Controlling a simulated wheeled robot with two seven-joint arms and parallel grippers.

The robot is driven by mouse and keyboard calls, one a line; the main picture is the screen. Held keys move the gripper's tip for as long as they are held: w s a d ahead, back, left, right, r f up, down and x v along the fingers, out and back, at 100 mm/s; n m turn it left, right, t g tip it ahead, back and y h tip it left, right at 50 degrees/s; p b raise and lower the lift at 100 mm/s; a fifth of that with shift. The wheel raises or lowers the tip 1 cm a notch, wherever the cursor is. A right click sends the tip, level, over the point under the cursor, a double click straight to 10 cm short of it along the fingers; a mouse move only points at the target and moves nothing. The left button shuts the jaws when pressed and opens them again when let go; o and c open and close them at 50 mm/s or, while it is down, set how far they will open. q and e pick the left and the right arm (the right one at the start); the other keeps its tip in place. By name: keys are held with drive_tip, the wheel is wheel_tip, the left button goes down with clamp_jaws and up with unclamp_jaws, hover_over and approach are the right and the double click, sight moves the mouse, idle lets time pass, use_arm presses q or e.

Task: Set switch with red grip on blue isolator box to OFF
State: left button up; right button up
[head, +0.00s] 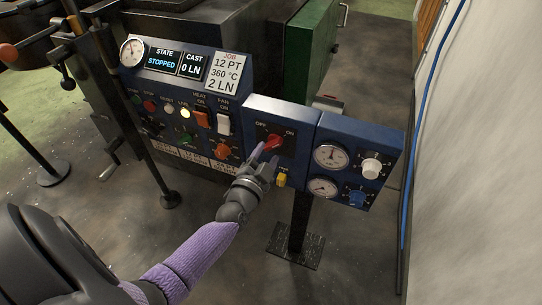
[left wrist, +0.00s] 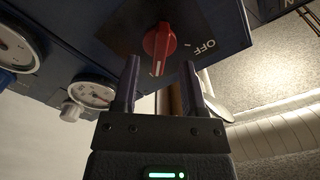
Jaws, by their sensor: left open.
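The blue isolator box (head: 297,112) stands right of the main control panel, with OFF marked upper left of its switch and ON upper right. The switch's red grip (head: 273,141) looks slanted, its upper end toward ON. In the left wrist view the red grip (left wrist: 159,42) has a white line at its lower end, and the OFF mark lies to its right. My left gripper (head: 265,156) is open just in front of and below the grip. In the left wrist view the left gripper (left wrist: 160,63) has its fingers either side of the grip's line, with nothing between them; contact cannot be told. My right gripper is not in view.
A yellow knob (head: 281,180) sits just below the gripper. Right of it are two gauges (head: 331,156), a white knob (head: 371,167) and a blue knob (head: 356,197). The main panel (head: 190,90) with several switches is at left. A pale wall (head: 480,150) bounds the right.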

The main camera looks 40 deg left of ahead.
use_arm(q)
drive_tip(key=shift+x, duration=0.95)
drive_tip(key=shift+w, duration=0.15)
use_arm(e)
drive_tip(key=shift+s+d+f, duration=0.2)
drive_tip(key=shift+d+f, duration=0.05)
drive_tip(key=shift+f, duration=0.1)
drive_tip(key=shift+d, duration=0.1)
use_arm(q)
clamp_jaws()
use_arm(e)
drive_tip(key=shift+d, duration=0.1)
